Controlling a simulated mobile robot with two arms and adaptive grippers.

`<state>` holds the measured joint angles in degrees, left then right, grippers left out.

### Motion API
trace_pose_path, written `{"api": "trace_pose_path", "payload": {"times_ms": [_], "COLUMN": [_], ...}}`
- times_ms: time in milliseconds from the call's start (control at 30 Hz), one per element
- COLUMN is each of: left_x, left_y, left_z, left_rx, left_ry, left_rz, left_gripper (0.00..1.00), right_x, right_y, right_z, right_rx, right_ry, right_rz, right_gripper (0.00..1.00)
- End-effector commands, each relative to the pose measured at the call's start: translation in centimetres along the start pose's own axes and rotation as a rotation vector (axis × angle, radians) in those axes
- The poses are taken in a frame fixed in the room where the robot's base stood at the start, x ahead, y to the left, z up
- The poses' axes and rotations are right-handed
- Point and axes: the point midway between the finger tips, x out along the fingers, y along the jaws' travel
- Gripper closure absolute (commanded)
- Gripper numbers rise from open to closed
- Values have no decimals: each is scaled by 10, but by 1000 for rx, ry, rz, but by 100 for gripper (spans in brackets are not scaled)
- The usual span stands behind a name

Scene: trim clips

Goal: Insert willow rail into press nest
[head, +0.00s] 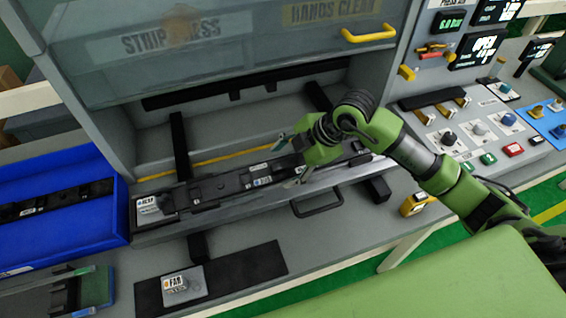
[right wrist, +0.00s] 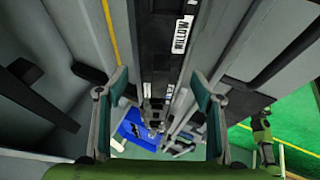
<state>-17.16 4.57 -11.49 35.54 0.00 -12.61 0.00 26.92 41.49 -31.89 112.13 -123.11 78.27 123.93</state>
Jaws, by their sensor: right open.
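The willow rail (head: 225,188) is a long black strip lying along the grey press nest (head: 155,236) in the head view. Its white WILLOW label shows in the right wrist view (right wrist: 181,36). I cannot tell whether it is fully seated.
The clear press guard (head: 240,50) with a yellow handle is raised behind the nest. A blue bin (head: 62,232) with black strips stands left. A control panel (head: 480,120) is at right. A FAB block (head: 184,285) lies on a black mat (head: 262,262) in front.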

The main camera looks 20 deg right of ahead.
Motion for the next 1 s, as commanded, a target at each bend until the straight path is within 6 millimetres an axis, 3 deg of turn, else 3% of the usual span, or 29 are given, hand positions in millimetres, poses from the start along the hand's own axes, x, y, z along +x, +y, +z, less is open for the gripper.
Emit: {"api": "trace_pose_path", "payload": {"times_ms": [333,500,600,1000], "left_x": [-2,-2,-2,-10], "left_y": [0,-1,-1,-1], "left_z": [0,0,0,0], "left_rx": [-1,-1,-1,-1], "left_ry": [0,0,-1,-1], "left_rz": [-1,-1,-1,-1], "left_gripper": [74,74,74,74], "right_x": [10,9,9,1], "right_y": [-1,0,0,4], "right_z": [0,0,0,-3], "right_rx": [-1,-1,-1,-1], "right_ry": [-1,-1,0,0], "right_rz": [0,0,2,2], "right_gripper": [42,86,93,93]}}
